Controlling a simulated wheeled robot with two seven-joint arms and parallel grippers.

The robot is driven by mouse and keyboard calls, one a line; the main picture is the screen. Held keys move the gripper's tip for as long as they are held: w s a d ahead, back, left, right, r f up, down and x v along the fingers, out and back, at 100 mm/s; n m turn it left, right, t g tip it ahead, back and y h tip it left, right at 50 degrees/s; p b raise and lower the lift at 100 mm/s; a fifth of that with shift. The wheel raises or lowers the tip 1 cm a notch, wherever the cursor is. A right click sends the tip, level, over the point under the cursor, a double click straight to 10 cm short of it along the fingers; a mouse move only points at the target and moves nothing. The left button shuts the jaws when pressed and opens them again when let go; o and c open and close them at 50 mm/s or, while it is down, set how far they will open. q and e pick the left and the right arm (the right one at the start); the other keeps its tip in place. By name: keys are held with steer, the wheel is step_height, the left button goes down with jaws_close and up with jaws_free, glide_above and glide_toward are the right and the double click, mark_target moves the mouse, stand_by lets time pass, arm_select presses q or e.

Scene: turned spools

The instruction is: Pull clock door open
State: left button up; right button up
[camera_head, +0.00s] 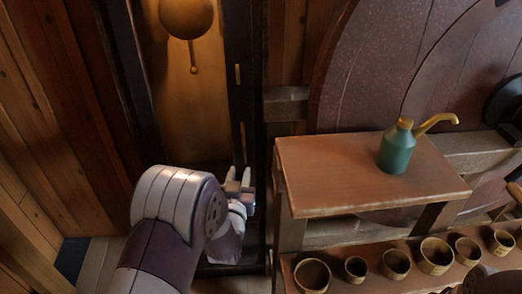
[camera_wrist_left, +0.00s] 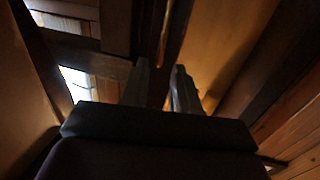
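The tall clock stands at upper left in the head view, with a dark door frame (camera_head: 240,100) around a golden interior (camera_head: 205,95). A round pendulum bob (camera_head: 187,18) hangs inside. Thin brass-coloured pieces (camera_head: 238,75) show on the right upright of the frame; I cannot tell which is the handle. My left gripper (camera_head: 240,178) is low in front of this upright, pointing up along it. In the left wrist view its two fingers (camera_wrist_left: 161,88) are apart, with dark wood beyond the gap. I cannot tell whether they touch the door. My right gripper is not visible.
A wooden shelf (camera_head: 335,175) with a green oil can (camera_head: 397,147) stands right of the clock. Several small wooden cups (camera_head: 436,256) line a lower ledge. Large reddish discs (camera_head: 365,70) rise behind. A plank wall (camera_head: 50,100) closes the left side.

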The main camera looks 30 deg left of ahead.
mark_target(243, 145)
arm_select(q)
steer(key=x, duration=0.4)
steer(key=b+x, duration=0.1)
steer(key=x, duration=0.3)
steer(key=r+b+x, duration=0.1)
steer(key=x, duration=0.3)
steer(key=shift+w+a, duration=0.2)
steer(key=shift+a, duration=0.25)
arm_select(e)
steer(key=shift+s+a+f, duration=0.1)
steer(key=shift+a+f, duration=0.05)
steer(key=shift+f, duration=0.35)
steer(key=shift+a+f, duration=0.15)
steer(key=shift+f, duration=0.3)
arm_select(q)
jaws_close()
